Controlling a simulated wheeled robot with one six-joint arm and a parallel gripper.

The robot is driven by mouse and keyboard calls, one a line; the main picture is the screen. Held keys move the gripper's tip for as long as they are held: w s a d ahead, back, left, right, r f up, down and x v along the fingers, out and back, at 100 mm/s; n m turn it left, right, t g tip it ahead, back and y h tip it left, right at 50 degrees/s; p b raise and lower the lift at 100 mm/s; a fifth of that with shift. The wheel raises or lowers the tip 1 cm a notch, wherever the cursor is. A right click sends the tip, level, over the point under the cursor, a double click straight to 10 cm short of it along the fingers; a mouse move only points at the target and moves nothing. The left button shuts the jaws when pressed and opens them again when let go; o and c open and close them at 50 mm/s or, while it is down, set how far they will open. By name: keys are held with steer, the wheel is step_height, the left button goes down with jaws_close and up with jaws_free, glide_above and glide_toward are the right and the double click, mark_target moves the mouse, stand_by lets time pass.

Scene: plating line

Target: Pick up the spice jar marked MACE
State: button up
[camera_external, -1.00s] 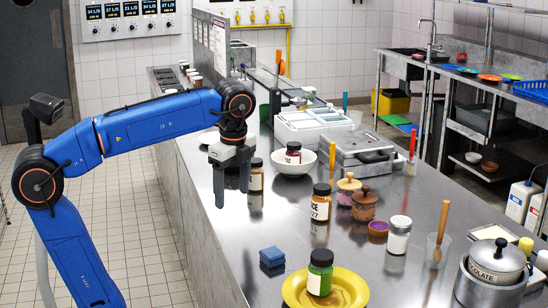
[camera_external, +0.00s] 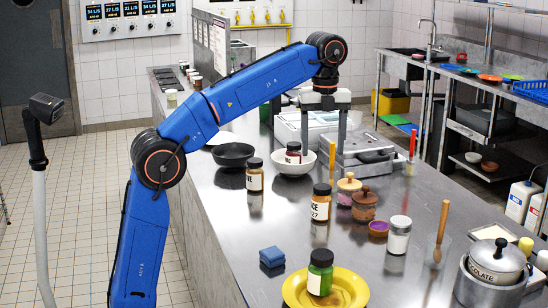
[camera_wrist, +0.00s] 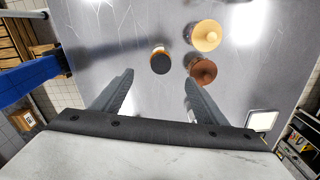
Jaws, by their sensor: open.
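A jar with a dark lid and a white label (camera_external: 320,204) stands upright on the counter. The label reads in part "CE" and "27"; its first letters are hard to make out, so it may be MACE. In the wrist view, what seems to be this jar (camera_wrist: 160,62) shows from above, just beyond the fingertips and between their lines. My gripper (camera_external: 323,146) is open and empty, fingers down, above and behind the jar and apart from it. It also shows in the wrist view (camera_wrist: 159,80).
Two lidded pots (camera_external: 349,184) (camera_external: 364,205) stand right of the jar. Another labelled jar (camera_external: 254,178) is left; a white bowl (camera_external: 291,168) holding a jar is behind. A green-filled jar (camera_external: 320,275) stands on a yellow plate (camera_external: 350,292) in front.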

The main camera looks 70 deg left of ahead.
mark_target(321, 186)
step_height(321, 186, down, 12)
steer(key=shift+r, duration=0.1)
steer(key=shift+w+d+f, duration=0.1)
steer(key=shift+d+f, duration=0.05)
steer(key=shift+f, duration=2.6)
steer(key=shift+c, duration=0.7)
steer(key=c, duration=1.2)
